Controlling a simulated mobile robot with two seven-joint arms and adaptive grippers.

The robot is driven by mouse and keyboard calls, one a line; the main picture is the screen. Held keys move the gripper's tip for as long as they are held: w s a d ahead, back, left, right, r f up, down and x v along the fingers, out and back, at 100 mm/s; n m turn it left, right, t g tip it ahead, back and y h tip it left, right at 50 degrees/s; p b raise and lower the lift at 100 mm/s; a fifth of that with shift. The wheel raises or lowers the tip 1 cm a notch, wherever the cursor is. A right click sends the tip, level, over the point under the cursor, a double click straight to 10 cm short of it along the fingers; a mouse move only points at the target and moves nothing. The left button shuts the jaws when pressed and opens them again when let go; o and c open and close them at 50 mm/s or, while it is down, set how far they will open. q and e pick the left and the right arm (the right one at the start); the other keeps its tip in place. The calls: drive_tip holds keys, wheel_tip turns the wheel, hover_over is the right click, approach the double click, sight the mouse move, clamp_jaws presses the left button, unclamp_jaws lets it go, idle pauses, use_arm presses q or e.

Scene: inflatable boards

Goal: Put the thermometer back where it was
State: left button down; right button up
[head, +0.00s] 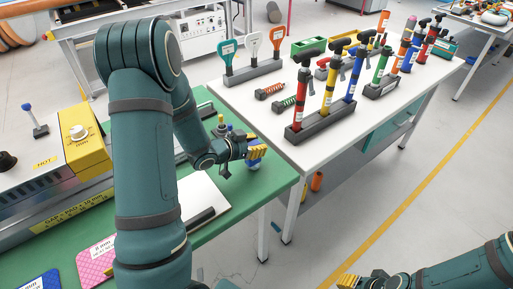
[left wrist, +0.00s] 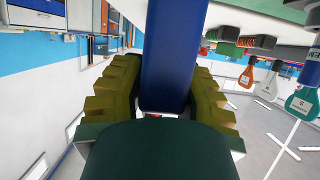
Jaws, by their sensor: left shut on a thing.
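My left gripper (head: 257,152) is shut on a blue thing (head: 254,164), which I take to be the thermometer. It holds it over the right edge of the green bench (head: 236,205). In the left wrist view the blue body (left wrist: 168,55) stands between the yellow ribbed fingers of the gripper (left wrist: 165,105); its far end is out of view. No empty spot for it can be made out for sure. My right gripper (head: 362,279) is at the bottom edge, away from the tables, partly cut off; its opening is unclear.
A white table (head: 235,97) on the right bears a rack of pumps (head: 312,131), a paddle rack (head: 253,75) and small parts. A white sheet (head: 203,190) with a black bar lies on the bench. A yellow-topped machine (head: 84,150) stands left.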

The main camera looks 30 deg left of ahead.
use_arm(q)
drive_tip(key=shift+f, duration=0.3)
drive_tip(key=shift+f, duration=0.15)
drive_tip(key=c, duration=0.8)
unclamp_jaws()
